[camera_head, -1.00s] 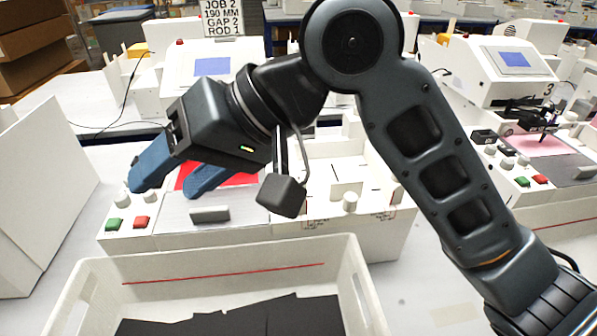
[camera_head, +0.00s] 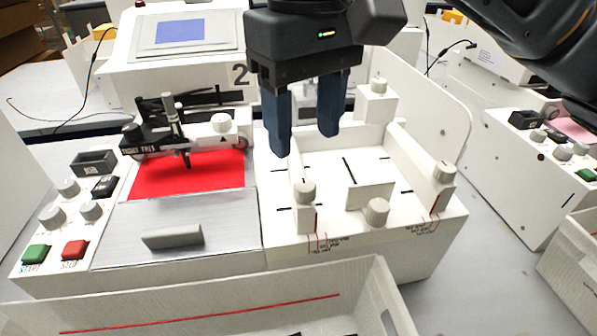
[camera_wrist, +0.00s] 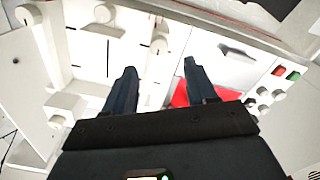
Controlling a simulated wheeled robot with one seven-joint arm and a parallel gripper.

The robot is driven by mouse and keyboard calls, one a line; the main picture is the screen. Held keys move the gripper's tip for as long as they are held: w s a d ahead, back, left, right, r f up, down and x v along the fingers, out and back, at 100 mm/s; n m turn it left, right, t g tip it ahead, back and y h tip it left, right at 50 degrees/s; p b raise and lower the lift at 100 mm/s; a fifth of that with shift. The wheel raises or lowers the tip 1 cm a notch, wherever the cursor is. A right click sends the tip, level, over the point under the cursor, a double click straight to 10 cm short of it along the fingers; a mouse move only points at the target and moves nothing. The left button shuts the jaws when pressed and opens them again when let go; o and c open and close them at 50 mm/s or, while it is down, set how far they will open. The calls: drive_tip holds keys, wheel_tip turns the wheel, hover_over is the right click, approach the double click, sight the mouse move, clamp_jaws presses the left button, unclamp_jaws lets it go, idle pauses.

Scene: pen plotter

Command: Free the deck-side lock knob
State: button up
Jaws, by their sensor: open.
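The plotter's white deck (camera_head: 345,227) carries several pale round knobs. One knob (camera_head: 304,190) tops the front of the left rail, nearest the red sheet. A second knob (camera_head: 376,210) is on the front block, a third (camera_head: 444,172) on the right rail and another (camera_head: 378,85) at the back. No readable label tells which is the deck-side lock knob. My gripper (camera_head: 304,142) is open and empty, pointing down above the left rail, behind its knob. In the wrist view the left-rail knob (camera_wrist: 160,45) shows just beyond the fingertips.
A red sheet (camera_head: 185,177) lies under the black pen carriage (camera_head: 160,135), left of the deck. A white bin (camera_head: 220,300) stands at the front edge.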

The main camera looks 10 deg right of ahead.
sight(304, 184)
drive_tip(key=shift+f, duration=3.9)
drive_tip(key=shift+c, duration=0.3)
drive_tip(key=c, duration=1)
